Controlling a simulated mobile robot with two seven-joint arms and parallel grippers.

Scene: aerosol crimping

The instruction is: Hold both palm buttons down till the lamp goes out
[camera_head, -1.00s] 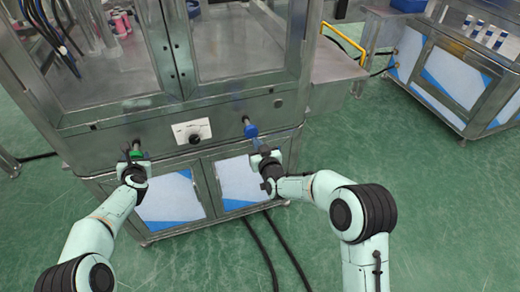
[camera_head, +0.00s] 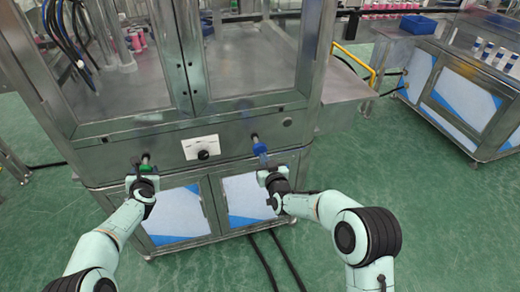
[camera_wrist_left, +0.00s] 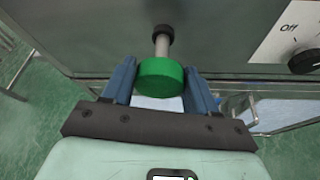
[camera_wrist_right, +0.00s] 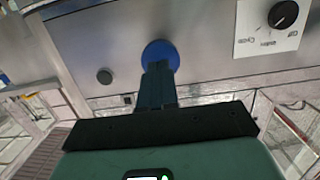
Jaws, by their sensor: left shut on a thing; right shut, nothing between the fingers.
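The green palm button (camera_head: 146,168) sticks out on a metal stem from the left of the steel machine front. It also shows in the left wrist view (camera_wrist_left: 160,78). My left gripper (camera_wrist_left: 160,71) is closed around it, one blue finger on each side. The blue palm button (camera_head: 260,149) is on the right of the same front and shows in the right wrist view (camera_wrist_right: 160,54). My right gripper (camera_wrist_right: 157,68) is shut and empty, its fingertips at the button's face, overlapping its lower part. Whether they press it in is unclear. I cannot make out a lit lamp.
A white dial plate (camera_head: 200,147) with a black knob sits between the buttons. A small dark round fitting (camera_wrist_right: 104,76) is beside the blue button. Dark cables (camera_head: 270,262) run over the green floor. A second steel cabinet (camera_head: 450,95) stands at the right.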

